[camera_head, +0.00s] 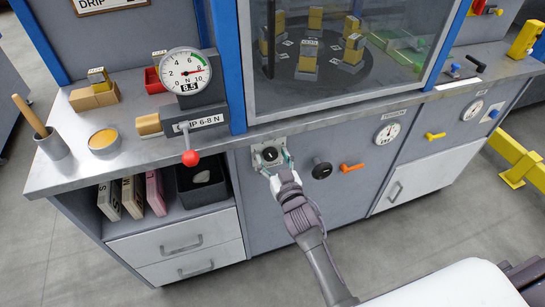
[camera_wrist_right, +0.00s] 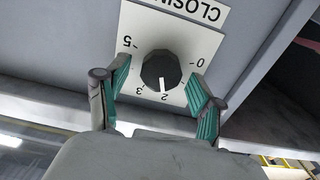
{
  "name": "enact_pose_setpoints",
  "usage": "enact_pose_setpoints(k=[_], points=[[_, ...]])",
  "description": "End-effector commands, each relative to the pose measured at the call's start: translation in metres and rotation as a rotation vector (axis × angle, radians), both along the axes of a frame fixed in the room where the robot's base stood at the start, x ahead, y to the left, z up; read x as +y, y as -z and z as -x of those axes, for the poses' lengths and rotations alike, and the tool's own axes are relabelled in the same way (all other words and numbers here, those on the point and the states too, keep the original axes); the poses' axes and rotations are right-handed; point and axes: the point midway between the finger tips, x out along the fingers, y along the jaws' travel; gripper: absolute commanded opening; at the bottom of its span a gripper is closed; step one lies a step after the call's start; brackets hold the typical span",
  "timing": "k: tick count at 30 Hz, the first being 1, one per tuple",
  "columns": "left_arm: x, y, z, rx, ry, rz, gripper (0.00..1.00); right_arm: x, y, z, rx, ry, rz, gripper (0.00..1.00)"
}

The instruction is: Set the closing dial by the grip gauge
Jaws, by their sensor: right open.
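The closing dial (camera_head: 270,154) is a black round knob on a pale plate on the cabinet front. In the right wrist view the knob (camera_wrist_right: 161,70) appears upside down, its white mark pointing at or close to 2. My right gripper (camera_wrist_right: 158,76) is open, with one teal finger on each side of the knob; whether they touch it is unclear. The grip gauge (camera_head: 185,73) stands on the counter; its red needle lies near 8, and its small display seems to read 8.5. A plate below it reads GRIP 6-8 N (camera_head: 200,124). My left gripper is not in view.
A red-balled lever (camera_head: 190,158) projects below the gauge. Right of the dial are another black knob (camera_head: 322,169) and an orange handle (camera_head: 352,167). A glass-fronted chamber (camera_head: 350,50) stands above. A cup with a wooden handle (camera_head: 52,144) stands at the counter's left.

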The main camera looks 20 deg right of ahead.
Motion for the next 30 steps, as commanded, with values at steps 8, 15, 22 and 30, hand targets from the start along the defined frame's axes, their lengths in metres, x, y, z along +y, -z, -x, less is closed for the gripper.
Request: enact_pose_setpoints(k=[8, 15, 22, 30], points=[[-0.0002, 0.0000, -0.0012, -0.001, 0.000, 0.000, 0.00, 0.0002, -0.0003, -0.0025, 0.000, 0.000, 0.000, 0.67], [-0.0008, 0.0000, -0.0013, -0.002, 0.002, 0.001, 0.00, 0.0002, -0.0002, -0.0022, 0.000, 0.000, 0.000, 0.32], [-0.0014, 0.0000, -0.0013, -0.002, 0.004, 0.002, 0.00, 0.0003, -0.0002, -0.0021, 0.000, 0.000, 0.002, 0.08], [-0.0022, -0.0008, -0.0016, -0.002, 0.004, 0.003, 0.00, 0.0006, -0.0003, -0.0021, -0.002, 0.000, 0.060, 0.08]])
